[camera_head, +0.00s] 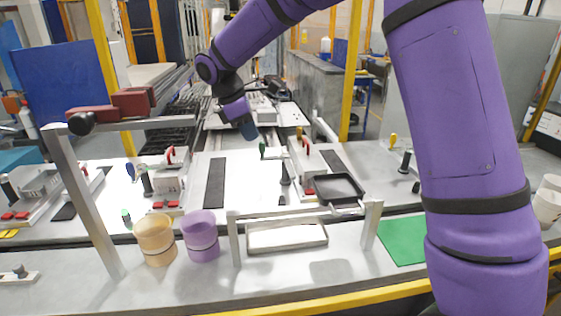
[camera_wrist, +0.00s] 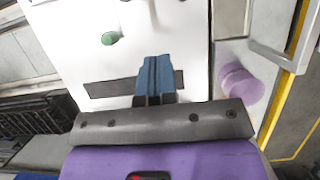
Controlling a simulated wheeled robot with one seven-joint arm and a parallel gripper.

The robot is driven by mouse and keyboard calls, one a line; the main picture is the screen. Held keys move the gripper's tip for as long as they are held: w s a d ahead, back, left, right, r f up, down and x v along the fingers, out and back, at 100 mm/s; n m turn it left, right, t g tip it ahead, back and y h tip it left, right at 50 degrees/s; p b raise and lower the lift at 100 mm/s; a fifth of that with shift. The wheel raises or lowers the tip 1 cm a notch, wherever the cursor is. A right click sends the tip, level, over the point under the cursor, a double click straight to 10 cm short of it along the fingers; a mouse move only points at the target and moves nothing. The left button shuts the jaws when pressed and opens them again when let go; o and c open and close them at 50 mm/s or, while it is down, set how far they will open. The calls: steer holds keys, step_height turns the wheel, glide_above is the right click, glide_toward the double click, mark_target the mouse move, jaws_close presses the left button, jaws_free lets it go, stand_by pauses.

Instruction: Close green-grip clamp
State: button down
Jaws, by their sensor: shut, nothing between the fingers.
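The green-grip clamp (camera_head: 263,149) shows in the head view as a small dark green handle on the white table, just below and right of my gripper (camera_head: 250,131). Its grip (camera_wrist: 110,39) appears in the wrist view as a green knob near the top, left of the fingertips. The clamp's base and lever angle are too small to tell. My gripper (camera_wrist: 154,72) has blue fingers pressed together with nothing between them. It points down above the table near a dark strip (camera_wrist: 105,89), apart from the green grip.
A purple cup (camera_head: 202,238) and an orange cup (camera_head: 155,240) stand on the front ledge. A black tray (camera_head: 338,188) sits on a raised frame to the right. Red-handled clamps (camera_head: 170,156) and another small green-tipped piece (camera_head: 126,217) stand to the left. A green mat (camera_head: 402,240) lies front right.

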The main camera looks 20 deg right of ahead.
mark_target(276, 159)
steer(key=s+d+f, duration=0.1)
steer(key=d+f, duration=0.6)
steer(key=f, duration=0.2)
steer(key=shift+s+d+f, duration=0.2)
steer(key=shift+d+f, duration=0.05)
